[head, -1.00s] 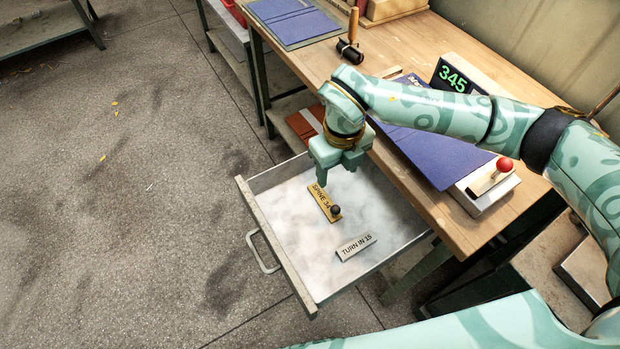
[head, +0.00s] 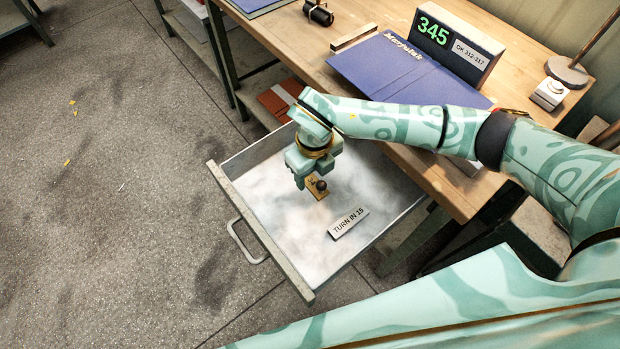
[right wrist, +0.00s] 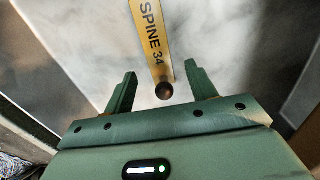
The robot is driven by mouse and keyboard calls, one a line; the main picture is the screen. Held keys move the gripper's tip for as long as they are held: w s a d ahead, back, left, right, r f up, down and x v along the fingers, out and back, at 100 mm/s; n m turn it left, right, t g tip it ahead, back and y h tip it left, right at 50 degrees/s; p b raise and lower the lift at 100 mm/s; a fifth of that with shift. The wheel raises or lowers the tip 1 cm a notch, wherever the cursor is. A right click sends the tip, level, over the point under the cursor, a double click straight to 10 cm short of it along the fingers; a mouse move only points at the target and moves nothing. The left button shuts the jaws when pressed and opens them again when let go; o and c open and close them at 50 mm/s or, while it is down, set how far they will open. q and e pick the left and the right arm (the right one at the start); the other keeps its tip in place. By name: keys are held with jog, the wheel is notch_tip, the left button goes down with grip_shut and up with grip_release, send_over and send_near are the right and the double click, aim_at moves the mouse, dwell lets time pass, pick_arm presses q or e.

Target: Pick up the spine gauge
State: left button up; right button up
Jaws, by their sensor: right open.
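The spine gauge (head: 316,190) is a yellow bar with a dark round knob, lying in the open drawer (head: 258,247). My right gripper (head: 300,182) is above it and hides much of its lettered part in the head view. In the right wrist view the gauge (right wrist: 152,42) reads "SPINE 34". Its knob (right wrist: 164,91) shows between the two fingertips of my open right gripper (right wrist: 160,80). The fingers stand apart on either side and hold nothing. My left gripper is not in view.
A pale "TURN IN 15" block (head: 348,223) lies in the drawer near the gauge. The workbench (head: 462,205) behind holds a blue cover board (head: 395,70) and a display reading 345 (head: 455,48). The drawer's front right part is clear.

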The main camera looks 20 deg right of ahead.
aim_at(314, 183)
notch_tip(314, 183, down, 3)
jog(key=shift+f+b, duration=0.15)
jog(key=shift+b, duration=0.35)
jog(key=shift+r, duration=0.2)
grip_shut()
